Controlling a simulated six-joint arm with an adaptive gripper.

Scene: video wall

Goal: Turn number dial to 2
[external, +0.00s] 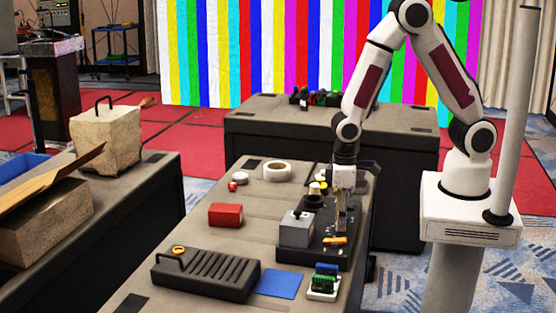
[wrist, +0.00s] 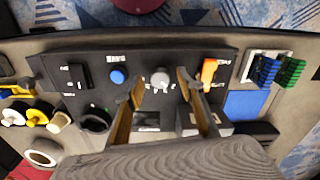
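The black control panel (wrist: 210,65) carries a grey dial knob (wrist: 160,75) with small white marks beside it, too small to read. In the external view the panel (external: 290,255) lies on the near table. My gripper (wrist: 161,84) is open, with one finger on each side of the grey knob in the wrist view. Whether the fingers touch the knob cannot be told. In the external view my gripper (external: 341,226) points down over the panel and hides the knob.
The panel also has a blue button (wrist: 118,76), an orange switch (wrist: 209,72), a black switch (wrist: 76,76) and a dark round knob (wrist: 95,120). A grey box (external: 296,232) stands close to my gripper. A red block (external: 226,215) and blue square (external: 280,284) lie nearby.

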